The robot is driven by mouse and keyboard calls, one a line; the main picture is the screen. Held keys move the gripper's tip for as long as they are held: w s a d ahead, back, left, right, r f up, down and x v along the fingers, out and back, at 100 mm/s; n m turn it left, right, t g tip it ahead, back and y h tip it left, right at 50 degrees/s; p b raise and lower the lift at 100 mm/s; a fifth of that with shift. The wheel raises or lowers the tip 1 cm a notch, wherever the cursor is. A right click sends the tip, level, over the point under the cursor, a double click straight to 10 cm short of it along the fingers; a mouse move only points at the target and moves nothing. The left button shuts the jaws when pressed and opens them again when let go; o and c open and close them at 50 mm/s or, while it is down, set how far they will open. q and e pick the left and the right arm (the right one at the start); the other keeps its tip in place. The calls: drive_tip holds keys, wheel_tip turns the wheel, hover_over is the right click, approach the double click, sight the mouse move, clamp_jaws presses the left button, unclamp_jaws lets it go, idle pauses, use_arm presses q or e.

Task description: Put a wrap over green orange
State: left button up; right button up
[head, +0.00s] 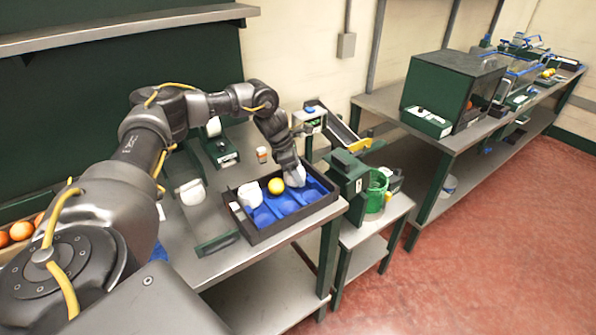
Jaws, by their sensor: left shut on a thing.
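A black tray (290,228) with a blue insert (284,203) stands on the metal table. A yellow-orange fruit (275,186) sits in the insert near its back edge. A crumpled white wrap (249,194) lies in the left part of the insert. My left gripper (292,170) reaches down over the back right of the tray, just right of the fruit. It is shut on a second white wrap (296,178), low over the insert. I see no green orange; whether one lies under the white wraps is hidden. My right gripper is out of view.
Oranges (20,231) lie in a box at the far left. A green machine (348,176) and a green bucket (376,192) stand right of the tray. A small orange-and-white bottle (262,155) stands behind it. A shelf (130,28) hangs above.

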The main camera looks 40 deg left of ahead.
use_arm(q)
drive_tip(key=shift+f, duration=0.25)
drive_tip(key=o, duration=1.3)
drive_tip(key=shift+r, duration=0.15)
drive_tip(key=shift+r+p, duration=3.2)
drive_tip(key=shift+r, duration=0.7)
